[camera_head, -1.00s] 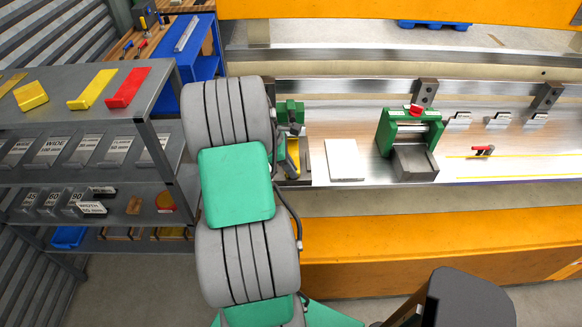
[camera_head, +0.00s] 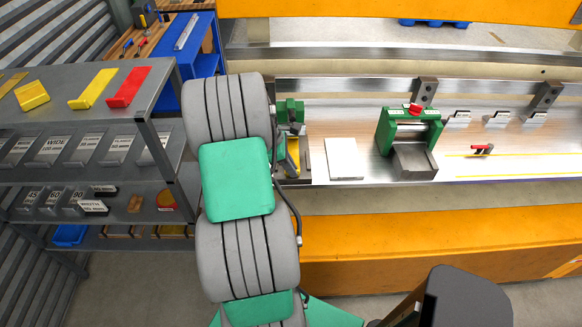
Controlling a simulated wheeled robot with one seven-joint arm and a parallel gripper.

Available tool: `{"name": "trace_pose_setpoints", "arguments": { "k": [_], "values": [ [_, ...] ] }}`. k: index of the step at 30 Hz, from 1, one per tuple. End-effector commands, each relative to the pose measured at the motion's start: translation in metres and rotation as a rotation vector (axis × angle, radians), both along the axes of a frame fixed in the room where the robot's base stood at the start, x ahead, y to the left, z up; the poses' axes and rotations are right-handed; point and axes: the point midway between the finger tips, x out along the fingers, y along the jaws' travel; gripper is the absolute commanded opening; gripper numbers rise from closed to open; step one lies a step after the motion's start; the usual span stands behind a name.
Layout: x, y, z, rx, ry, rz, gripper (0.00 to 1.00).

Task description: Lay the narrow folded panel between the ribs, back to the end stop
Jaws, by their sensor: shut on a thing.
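A yellow piece (camera_head: 292,154), partly hidden, shows just right of my arm at the left end of the bench, beside a dark grey block. It looks like a narrow panel, but its folds are too small to make out. A green device (camera_head: 290,111) stands or hangs right above the yellow piece, also partly covered. The ribs and the end stop cannot be made out here.
A white plate (camera_head: 345,158) lies on the bench right of the yellow piece. Farther right stand a green press (camera_head: 410,132) and a red-handled tool (camera_head: 482,149). Yellow folded panels (camera_head: 92,89) and a red panel (camera_head: 128,88) lie on the grey shelf (camera_head: 160,85) at left.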

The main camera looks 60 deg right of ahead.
Motion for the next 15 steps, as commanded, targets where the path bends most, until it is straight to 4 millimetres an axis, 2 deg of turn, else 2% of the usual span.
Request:
{"name": "trace_pose_setpoints", "arguments": {
  "k": [15],
  "values": [
    [-0.0021,0.0042,0.0005,0.000,0.000,-0.001,0.00]
  ]
}}
